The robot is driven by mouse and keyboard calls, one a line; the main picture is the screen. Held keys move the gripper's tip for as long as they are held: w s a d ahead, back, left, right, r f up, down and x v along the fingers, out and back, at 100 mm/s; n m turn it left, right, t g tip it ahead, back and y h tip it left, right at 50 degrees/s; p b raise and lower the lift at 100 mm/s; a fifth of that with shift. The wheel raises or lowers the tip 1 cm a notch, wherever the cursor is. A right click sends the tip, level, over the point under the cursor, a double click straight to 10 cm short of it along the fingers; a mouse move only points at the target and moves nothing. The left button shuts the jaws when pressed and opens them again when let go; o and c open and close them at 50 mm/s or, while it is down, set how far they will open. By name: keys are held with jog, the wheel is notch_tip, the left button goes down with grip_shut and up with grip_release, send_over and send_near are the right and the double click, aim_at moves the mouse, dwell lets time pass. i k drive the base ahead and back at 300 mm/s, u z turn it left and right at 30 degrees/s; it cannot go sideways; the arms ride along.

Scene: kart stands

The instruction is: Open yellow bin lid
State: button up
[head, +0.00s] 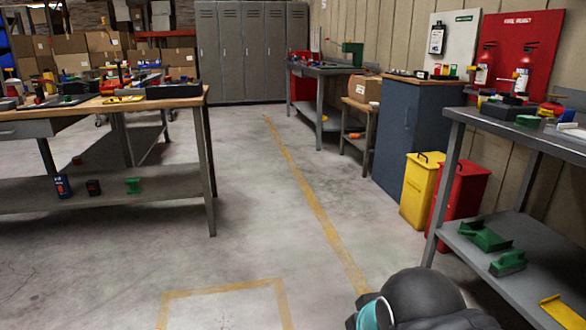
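The yellow bin (417,192) stands on the floor right of the centre, against the dark blue-grey cabinet. Its yellow lid (426,159) looks shut and has a small dark handle on top. The red bin stands just to its right and overlaps its right side. A dark rounded part of my arm with a teal ring shows at the bottom right, well in front of the yellow bin. My gripper itself is not in view.
The red bin (463,188) is partly behind the leg of a grey workbench (448,186) at the right. The cabinet (406,135) stands behind the bins. A wood-topped bench (110,104) is at the left. The floor (250,215) between is clear, with yellow lines.

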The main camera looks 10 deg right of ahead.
aim_at(430, 160)
jog(key=z, duration=0.3)
jog(key=i, duration=1.9)
jog(key=z, duration=0.65)
jog(key=i, duration=1.95)
jog(key=z, duration=0.2)
